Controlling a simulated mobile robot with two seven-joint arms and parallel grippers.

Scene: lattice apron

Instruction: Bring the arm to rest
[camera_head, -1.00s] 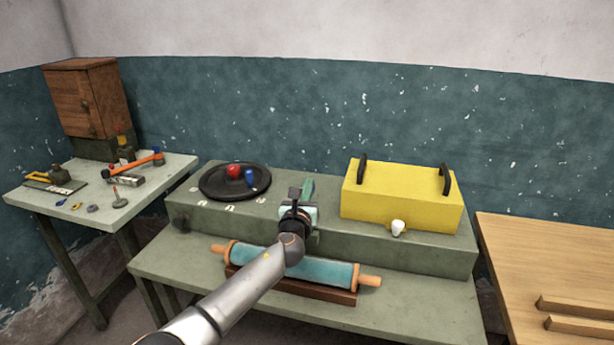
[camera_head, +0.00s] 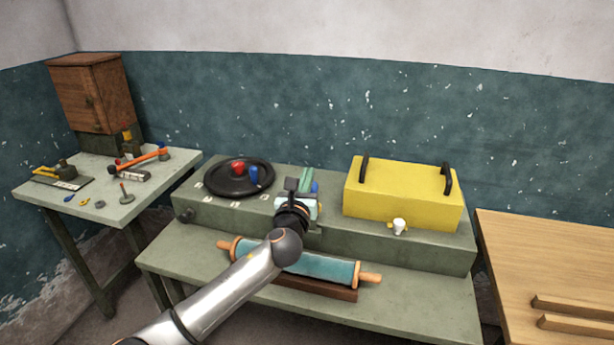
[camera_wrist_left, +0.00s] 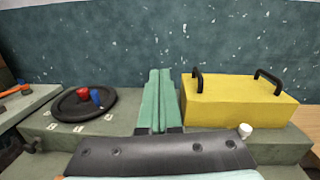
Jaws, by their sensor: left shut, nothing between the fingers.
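My left arm comes in from the lower left of the head view. Its gripper (camera_head: 305,180) is over the raised back step of the green bench (camera_head: 413,292), between the black round plate (camera_head: 210,184) and the yellow box (camera_head: 402,194). In the left wrist view its two long green fingers (camera_wrist_left: 160,100) lie side by side, closed together with nothing held. The fingertips appear apart from the plate and the box. A small blue thing beside the fingers in the head view is partly hidden. My right gripper is out of view.
A red knob (camera_head: 238,168) and a blue knob (camera_head: 254,175) stand on the plate. A teal roller (camera_head: 325,265) lies on the front ledge beneath my forearm. A tool table (camera_head: 104,208) is at left, a wooden table (camera_head: 550,256) at right. A white knob (camera_head: 399,226) fronts the box.

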